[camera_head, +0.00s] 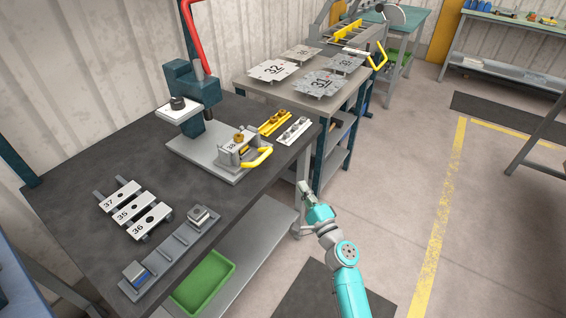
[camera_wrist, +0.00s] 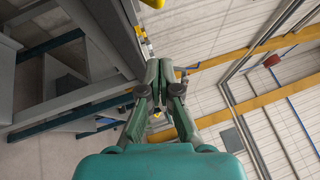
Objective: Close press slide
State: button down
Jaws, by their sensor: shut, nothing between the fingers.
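The press (camera_head: 192,88) stands at the back of the dark workbench, with a red lever (camera_head: 193,38) raised above it. Its grey base plate (camera_head: 190,147) reaches toward the bench's right edge. The press slide (camera_head: 238,149), a block with a yellow handle (camera_head: 258,158) and a plate marked 38, sits at the right end of the base, out from under the press head. My gripper (camera_head: 304,188) is shut and empty, off the bench's right edge and apart from the handle. The wrist view shows its closed fingers (camera_wrist: 160,72) close together; the slide cannot be made out there.
Plates marked 37, 35 and 36 (camera_head: 135,209) lie at the left of the bench. A yellow part (camera_head: 274,122) and a light part (camera_head: 293,131) lie right of the slide. A green bin (camera_head: 204,281) sits on the lower shelf. A second table (camera_head: 246,83) stands behind. Floor at right is open.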

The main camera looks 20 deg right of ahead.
jog(key=shift+a+r+x, duration=0.1)
jog(key=shift+a+x, duration=0.35)
jog(key=shift+x, duration=1.65)
jog(key=shift+a+r+x, duration=0.1)
jog(key=shift+a+x, duration=0.35)
jog(key=shift+x, duration=1.7)
jog(key=shift+a+r+x, duration=0.1)
jog(key=shift+a+x, duration=0.35)
jog(key=shift+x, duration=1.65)
jog(key=shift+s, duration=0.2)
